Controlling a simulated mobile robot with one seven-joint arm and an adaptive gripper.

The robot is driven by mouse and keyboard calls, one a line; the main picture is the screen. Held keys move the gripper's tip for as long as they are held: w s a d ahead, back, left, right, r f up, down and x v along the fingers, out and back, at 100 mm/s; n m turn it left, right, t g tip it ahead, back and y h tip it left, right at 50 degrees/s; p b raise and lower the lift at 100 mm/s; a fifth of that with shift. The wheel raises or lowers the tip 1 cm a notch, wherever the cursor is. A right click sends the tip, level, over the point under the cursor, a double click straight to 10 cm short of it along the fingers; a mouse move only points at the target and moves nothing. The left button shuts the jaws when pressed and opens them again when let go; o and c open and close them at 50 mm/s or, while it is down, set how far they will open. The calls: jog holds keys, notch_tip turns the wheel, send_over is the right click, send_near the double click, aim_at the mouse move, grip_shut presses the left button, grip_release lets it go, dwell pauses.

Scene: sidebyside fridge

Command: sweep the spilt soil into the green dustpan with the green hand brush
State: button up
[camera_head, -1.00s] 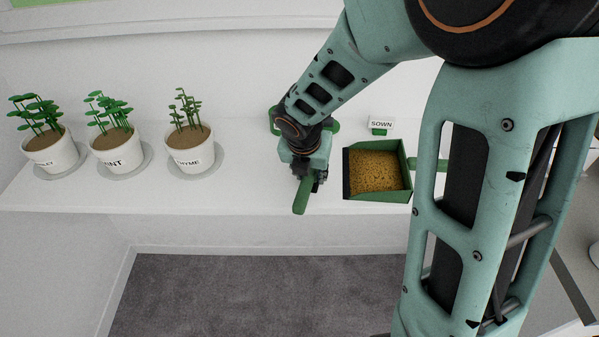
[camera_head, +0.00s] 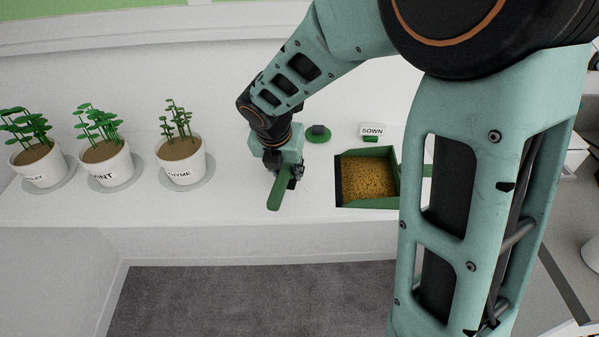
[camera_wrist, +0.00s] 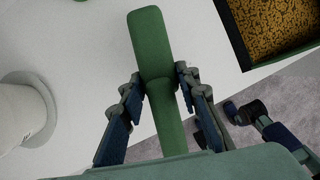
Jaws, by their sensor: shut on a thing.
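The green dustpan (camera_head: 398,172) lies on the white shelf, to the right of my gripper, with brown, grainy soil (camera_head: 367,178) in it. Its corner shows at the top right of the wrist view, also with soil (camera_wrist: 275,25). My gripper (camera_head: 285,180) is shut on the green hand brush (camera_head: 274,194), near the shelf's front edge. In the wrist view the brush's green handle (camera_wrist: 152,45) runs between the two fingers. The brush's bristles are hidden. I see no loose soil on the visible part of the shelf.
Three potted plants stand on saucers at the left, the nearest being the thyme pot (camera_head: 182,162). A small dark green object (camera_head: 318,134) and a "SOWN" label (camera_head: 372,130) sit behind. The shelf between the thyme pot and my gripper is clear.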

jog(key=a, duration=0.1)
jog(key=w+a, duration=0.1)
jog(key=a, duration=0.1)
jog(key=shift+f, duration=0.2)
jog(key=shift+f+b, duration=1.1)
jog(key=shift+f, duration=0.25)
jog(key=shift+s+d+f, duration=0.1)
jog(key=shift+d, duration=0.8)
jog(key=shift+s+d+f, duration=0.1)
jog(key=shift+d, duration=0.8)
jog(key=shift+s+d+r, duration=0.1)
jog(key=shift+s+d, duration=0.05)
jog(key=shift+d, duration=1.5)
